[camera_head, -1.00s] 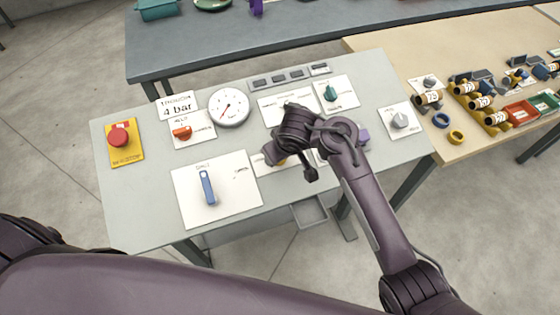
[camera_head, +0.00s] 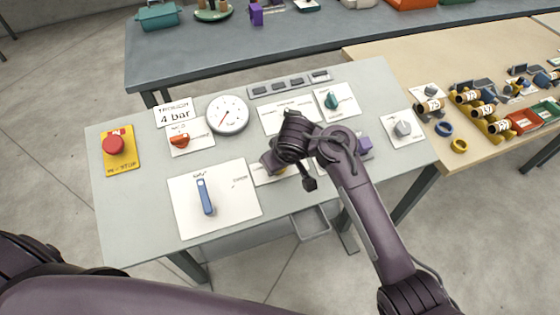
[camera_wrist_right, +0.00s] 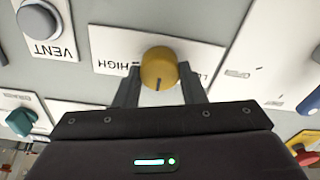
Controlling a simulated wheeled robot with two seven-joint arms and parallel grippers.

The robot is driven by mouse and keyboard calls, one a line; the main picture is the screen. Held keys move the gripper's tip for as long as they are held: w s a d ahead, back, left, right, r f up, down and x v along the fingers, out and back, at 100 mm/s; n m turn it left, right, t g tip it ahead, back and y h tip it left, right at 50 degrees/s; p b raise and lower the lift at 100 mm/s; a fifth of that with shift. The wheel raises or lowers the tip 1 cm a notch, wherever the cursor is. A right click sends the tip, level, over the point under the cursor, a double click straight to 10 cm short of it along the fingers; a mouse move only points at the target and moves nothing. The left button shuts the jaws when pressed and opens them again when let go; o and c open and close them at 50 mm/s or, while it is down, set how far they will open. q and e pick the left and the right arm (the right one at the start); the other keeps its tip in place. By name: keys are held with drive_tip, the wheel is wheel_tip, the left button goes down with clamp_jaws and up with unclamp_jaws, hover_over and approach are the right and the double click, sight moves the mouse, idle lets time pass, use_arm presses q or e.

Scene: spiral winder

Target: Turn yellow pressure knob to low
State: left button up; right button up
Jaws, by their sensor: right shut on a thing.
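The yellow pressure knob (camera_wrist_right: 158,68) sits on a white plate (camera_wrist_right: 112,42) marked HIGH, with a partly covered label starting with L at the other end. In the right wrist view its dark pointer mark faces toward my gripper. My right gripper (camera_wrist_right: 158,90) has a finger on each side of the knob and is shut on it. In the head view my right gripper (camera_head: 285,160) and wrist hide most of the knob, with only a bit of yellow showing. My left gripper is out of view; only my left arm shows at the lower left.
The panel table (camera_head: 130,215) also carries a red stop button (camera_head: 114,145), an orange knob (camera_head: 180,140), a round gauge (camera_head: 228,114), a blue lever (camera_head: 205,196), a teal knob (camera_head: 331,101), a grey VENT knob (camera_head: 403,129) and a purple part (camera_head: 364,145).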

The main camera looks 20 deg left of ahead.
drive_tip(key=shift+r+n+p, duration=0.15)
drive_tip(key=shift+n+p, duration=0.45)
drive_tip(key=shift+p, duration=0.15)
drive_tip(key=shift+d+n+p, duration=0.1)
drive_tip(key=shift+n+p, duration=1)
drive_tip(key=shift+n, duration=0.1)
drive_tip(key=n+p, duration=0.2)
drive_tip(key=n, duration=0.1)
drive_tip(key=shift+n+g, duration=0.3)
drive_tip(key=n, duration=0.3)
drive_tip(key=shift+n+p, duration=0.3)
drive_tip(key=shift+n, duration=0.1)
drive_tip(key=shift+f+n+g, duration=0.2)
drive_tip(key=shift+n+g, duration=0.1)
drive_tip(key=shift+n, duration=1.8)
drive_tip(key=o, duration=1)
drive_tip(key=shift+r, duration=0.1)
